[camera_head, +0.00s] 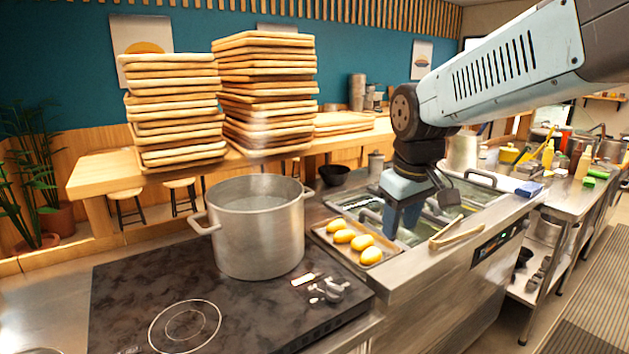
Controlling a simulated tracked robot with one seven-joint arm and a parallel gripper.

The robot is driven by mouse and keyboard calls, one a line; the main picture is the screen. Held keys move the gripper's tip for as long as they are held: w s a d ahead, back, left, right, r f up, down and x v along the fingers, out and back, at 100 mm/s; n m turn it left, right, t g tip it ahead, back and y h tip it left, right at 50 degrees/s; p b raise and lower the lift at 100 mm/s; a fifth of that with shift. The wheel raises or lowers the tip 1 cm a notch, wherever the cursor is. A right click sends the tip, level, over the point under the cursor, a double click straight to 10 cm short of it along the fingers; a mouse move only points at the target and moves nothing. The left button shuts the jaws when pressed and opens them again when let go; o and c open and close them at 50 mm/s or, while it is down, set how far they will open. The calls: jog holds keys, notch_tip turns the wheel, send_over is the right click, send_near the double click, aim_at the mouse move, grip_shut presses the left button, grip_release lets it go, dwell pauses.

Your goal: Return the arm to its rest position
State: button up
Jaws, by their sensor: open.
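My gripper (402,222) hangs from my arm, which reaches in from the upper right. It points down over the metal basin unit (468,208) right of the stove. Its blue-grey fingers are seen from the side, and nothing shows held between them. The gap between the fingertips is hard to make out. Just left of it, a small tray (322,236) holds several yellow oval pieces (360,242). My gripper looks apart from these pieces.
A large steel pot (258,235) stands on the dark cooktop (130,290). Tongs (460,230) lie on the basin unit's front edge. Tall stacks of trays (268,90) stand behind on a wooden counter (100,175). A crowded steel table (570,190) is at the right.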

jog(key=s+d+r+m+t, duration=0.1)
jog(key=s+d+m, duration=0.4)
jog(key=s, duration=0.5)
jog(key=shift+d+r+m+t, duration=0.3)
jog(key=shift+d+t, duration=0.6)
jog(key=shift+d, duration=0.45)
